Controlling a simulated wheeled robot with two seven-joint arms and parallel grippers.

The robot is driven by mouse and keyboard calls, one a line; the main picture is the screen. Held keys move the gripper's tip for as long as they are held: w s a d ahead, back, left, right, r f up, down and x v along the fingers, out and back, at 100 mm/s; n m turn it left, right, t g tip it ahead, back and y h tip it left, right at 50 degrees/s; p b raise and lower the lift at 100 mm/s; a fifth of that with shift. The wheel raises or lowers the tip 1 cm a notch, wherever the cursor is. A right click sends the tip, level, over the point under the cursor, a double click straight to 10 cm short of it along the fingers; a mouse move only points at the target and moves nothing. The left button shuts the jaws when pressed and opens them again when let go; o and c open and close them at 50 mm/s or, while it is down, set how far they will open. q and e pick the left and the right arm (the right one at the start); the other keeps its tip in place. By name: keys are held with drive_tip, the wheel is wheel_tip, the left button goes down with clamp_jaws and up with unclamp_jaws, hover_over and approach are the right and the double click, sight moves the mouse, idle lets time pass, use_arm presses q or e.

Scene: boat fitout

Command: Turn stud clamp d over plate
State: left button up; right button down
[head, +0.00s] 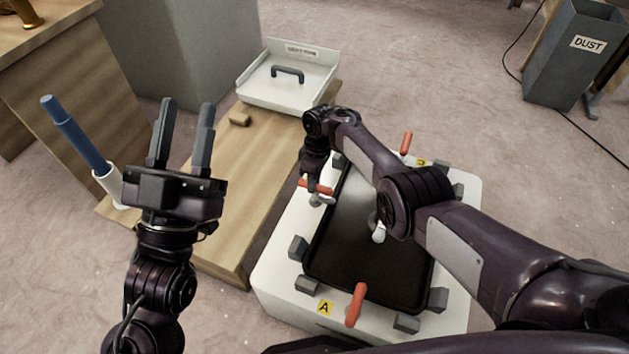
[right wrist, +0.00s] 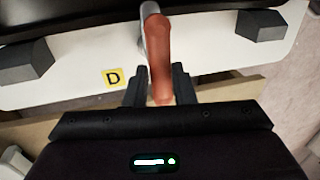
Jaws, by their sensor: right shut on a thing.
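Clamp d has a red-orange handle (right wrist: 160,60) on a grey stud, beside a yellow label D (right wrist: 113,78) in the right wrist view. In the head view the clamp handle (head: 316,186) is at the left edge of the white fixture. My right gripper (right wrist: 157,85) has its fingers on both sides of the handle and is shut on it. The dark plate (head: 370,245) lies in the fixture (head: 278,280), partly hidden by my right arm. My left gripper (head: 187,115) is open and empty, raised over the bench's left side.
Other red clamp handles stand at label A (head: 356,305) and at the far edge (head: 406,143). Grey blocks surround the plate. A wooden bench (head: 245,150) holds a white tray (head: 290,75) with a handle. A blue-handled tool (head: 75,135) stands in a white holder. A dust bin (head: 573,60) is far right.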

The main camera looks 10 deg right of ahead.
use_arm(q)
drive_tip(key=shift+s+a+r, duration=0.1)
drive_tip(key=shift+s+r, duration=0.05)
drive_tip(key=shift+r, duration=0.15)
use_arm(e)
drive_tip(key=shift+a, duration=0.15)
drive_tip(key=c, duration=1.3)
unclamp_jaws()
drive_tip(key=shift+o, duration=0.2)
drive_tip(key=shift+r, duration=0.1)
